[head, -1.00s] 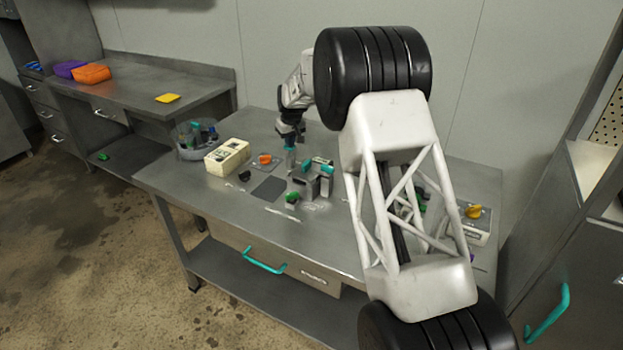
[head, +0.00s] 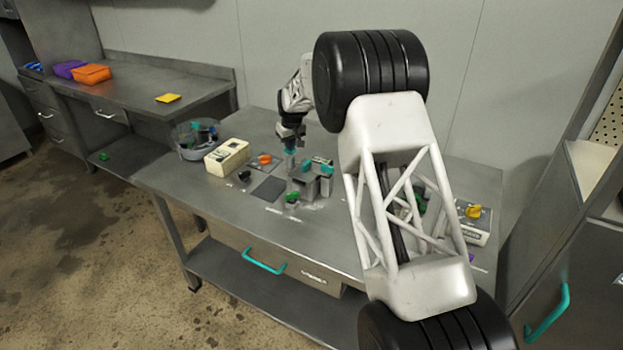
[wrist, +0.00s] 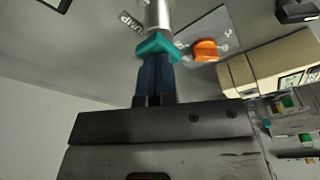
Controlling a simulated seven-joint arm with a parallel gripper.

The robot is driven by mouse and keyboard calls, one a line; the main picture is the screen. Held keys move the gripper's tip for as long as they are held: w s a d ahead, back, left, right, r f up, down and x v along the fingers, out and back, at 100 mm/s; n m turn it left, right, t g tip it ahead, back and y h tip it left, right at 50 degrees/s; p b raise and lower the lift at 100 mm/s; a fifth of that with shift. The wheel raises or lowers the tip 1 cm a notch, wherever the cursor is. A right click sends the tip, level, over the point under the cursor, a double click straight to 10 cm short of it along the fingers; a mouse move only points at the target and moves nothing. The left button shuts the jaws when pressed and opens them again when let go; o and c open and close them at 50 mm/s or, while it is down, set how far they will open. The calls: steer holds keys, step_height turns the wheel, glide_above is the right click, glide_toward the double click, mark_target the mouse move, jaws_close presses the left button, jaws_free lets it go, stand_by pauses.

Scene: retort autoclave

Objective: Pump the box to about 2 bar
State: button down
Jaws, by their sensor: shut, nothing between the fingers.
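The pump is a grey shaft (wrist: 158,14) with a teal top (wrist: 158,46), and it stands on the bench beside a label plate. In the head view its teal top (head: 290,151) is just below my gripper (head: 291,142). In the wrist view my gripper (wrist: 156,62) has its blue fingers together, their tips at the teal top, with nothing between them. Contact looks likely, but the tips partly hide it. The grey block with teal clamps (head: 320,167), possibly the box, stands just right of the pump. No pressure value is readable.
An orange knob (head: 265,159) and a cream instrument case (head: 228,157) are left of the pump. A round bin (head: 195,140) stands farther left. A green knob (head: 292,197) is in front. My arm hides much of the bench's right side.

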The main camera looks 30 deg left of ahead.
steer(key=shift+f, duration=0.3)
steer(key=shift+r, duration=0.15)
steer(key=shift+v, duration=1)
steer(key=shift+x, duration=1.1)
stand_by(0.7)
steer(key=shift+r, duration=0.2)
steer(key=shift+v, duration=0.8)
steer(key=shift+a, duration=0.1)
stand_by(0.3)
